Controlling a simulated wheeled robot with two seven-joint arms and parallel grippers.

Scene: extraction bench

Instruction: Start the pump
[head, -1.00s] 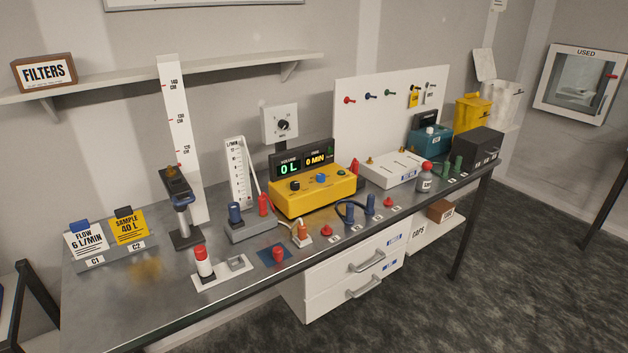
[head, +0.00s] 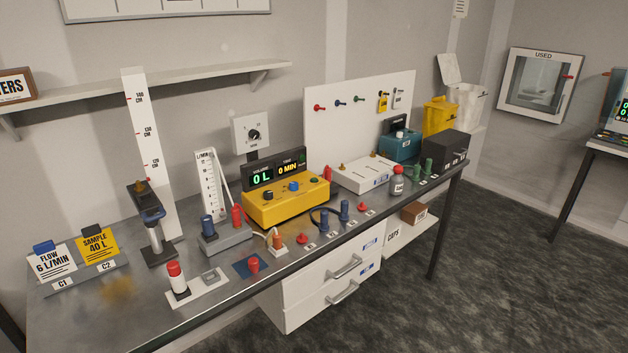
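The yellow pump (head: 287,203) stands in the middle of the bench. It has a black knob, a blue knob and further controls on top. Its display (head: 274,170) at the back reads 0 L in green and 0 MIN in yellow. A flowmeter (head: 208,185) marked L/MIN stands left of the pump on a grey base with blue and red fittings. Two cards, FLOW 6 L/MIN (head: 52,262) and SAMPLE 40 L (head: 98,245), stand at the bench's left end. Neither of my grippers is in view.
A height-scale post and clamp stand (head: 154,225) rise left of the flowmeter. A red-and-white bottle (head: 176,279), red and blue plugs, a white box (head: 364,174) and a dark box (head: 447,147) occupy the bench. The front left bench top (head: 90,315) is clear.

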